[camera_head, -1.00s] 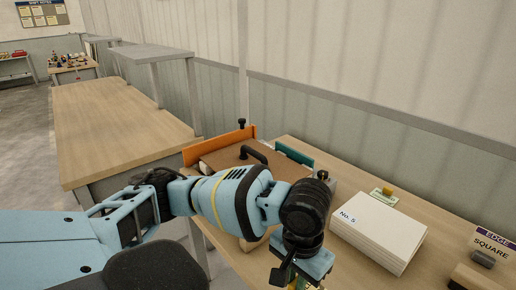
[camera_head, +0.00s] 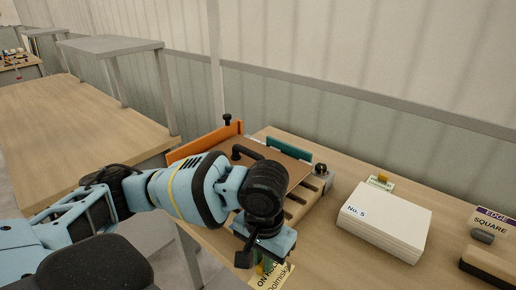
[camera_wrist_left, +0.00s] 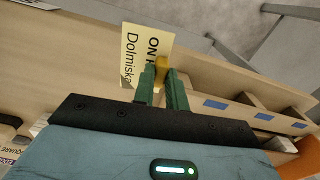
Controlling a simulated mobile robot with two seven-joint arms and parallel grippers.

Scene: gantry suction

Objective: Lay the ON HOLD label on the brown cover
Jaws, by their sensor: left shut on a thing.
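The ON HOLD label (camera_head: 274,278) is a pale yellow card with black print, partly cut off by the lower picture edge. My left gripper (camera_head: 262,267) is shut on its yellow grip. In the left wrist view the green fingers (camera_wrist_left: 162,88) close on this grip, and the label (camera_wrist_left: 135,48) extends beyond them. The brown cover (camera_head: 285,154) is a flat panel with a black handle, lying between an orange board and a teal board. My left arm hides its near part. The label is in front of the cover and apart from it. My right gripper is not seen.
An EDGE SQUARE sign (camera_head: 490,225) and dark blocks are at far right. The orange board (camera_head: 205,142) rises at the cover's left.

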